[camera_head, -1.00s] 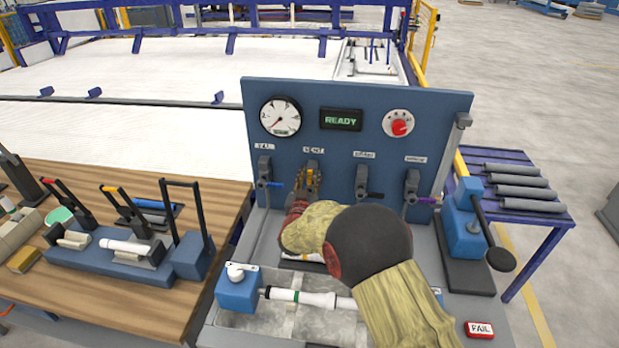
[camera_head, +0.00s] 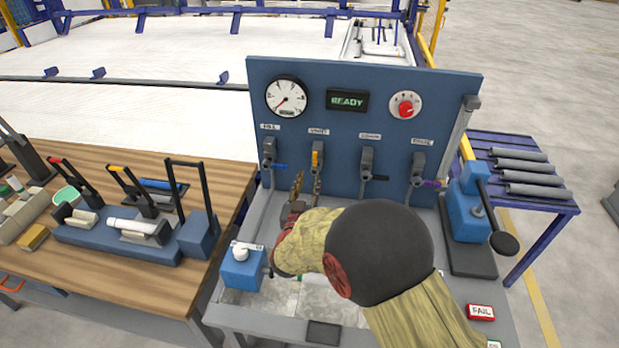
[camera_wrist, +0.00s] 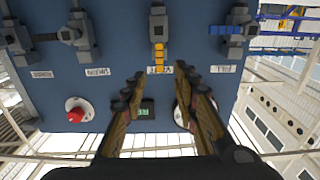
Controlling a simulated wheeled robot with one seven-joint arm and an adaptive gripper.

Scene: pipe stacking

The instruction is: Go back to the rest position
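My gripper (camera_head: 306,184) is in front of the blue test panel (camera_head: 345,140), just below the yellow-handled valve (camera_head: 317,157). In the wrist view my gripper (camera_wrist: 162,80) has its two fingers apart with nothing between them. The yellow valve handle (camera_wrist: 158,53) lies beyond the fingertips, apart from them. My forearm covers much of the bench trough (camera_head: 315,297). The white pipe there is mostly hidden.
Valves with blue (camera_head: 272,162), black (camera_head: 368,173) and purple (camera_head: 422,178) handles line the panel. A blue lever device (camera_head: 474,210) stands right. A wooden table (camera_head: 205,285) with a clamp fixture (camera_head: 120,240) is left. The display reads READY.

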